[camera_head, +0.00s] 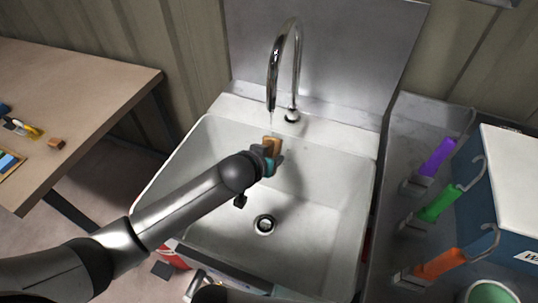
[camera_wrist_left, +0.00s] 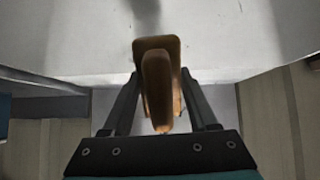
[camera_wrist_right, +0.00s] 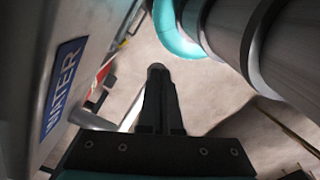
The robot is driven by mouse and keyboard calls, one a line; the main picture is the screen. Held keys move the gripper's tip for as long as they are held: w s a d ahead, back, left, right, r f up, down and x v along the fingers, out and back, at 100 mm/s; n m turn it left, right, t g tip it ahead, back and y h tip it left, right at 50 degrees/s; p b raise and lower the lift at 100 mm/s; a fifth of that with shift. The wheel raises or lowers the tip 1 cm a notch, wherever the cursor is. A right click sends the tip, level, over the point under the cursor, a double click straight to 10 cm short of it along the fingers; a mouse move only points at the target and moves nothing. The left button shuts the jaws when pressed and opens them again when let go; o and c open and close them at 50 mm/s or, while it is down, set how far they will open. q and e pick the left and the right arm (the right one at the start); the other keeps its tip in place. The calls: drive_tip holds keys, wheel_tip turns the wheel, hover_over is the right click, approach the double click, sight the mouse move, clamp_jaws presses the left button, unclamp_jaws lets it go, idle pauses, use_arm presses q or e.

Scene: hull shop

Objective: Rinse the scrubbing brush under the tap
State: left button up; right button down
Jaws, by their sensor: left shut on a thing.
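The scrubbing brush (camera_head: 273,144) is a small brown wooden block with a handle. My left gripper (camera_head: 268,154) is shut on it and holds it over the back of the white sink (camera_head: 325,205), below the spout of the chrome tap (camera_head: 273,85). A faint pale line runs from the spout toward the brush. In the left wrist view the brush (camera_wrist_left: 157,85) stands between the two fingers; its bristles cannot be made out. My right gripper (camera_wrist_right: 160,100) shows in the right wrist view with its fingers together, nothing visible between them, beside a panel marked WATER (camera_wrist_right: 62,88).
A wooden table (camera_head: 75,110) with small items stands at the left. A grey counter (camera_head: 385,245) at the right holds purple (camera_head: 437,157), green (camera_head: 438,204) and orange (camera_head: 440,263) handled tools and a blue-and-white box (camera_head: 510,200). The sink's drain (camera_head: 264,225) is uncovered.

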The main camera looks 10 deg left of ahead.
drive_tip(key=shift+d, duration=0.15)
wheel_tip(320, 180, up, 9)
idle(0.9)
wheel_tip(320, 180, up, 12)
idle(0.8)
idle(1.3)
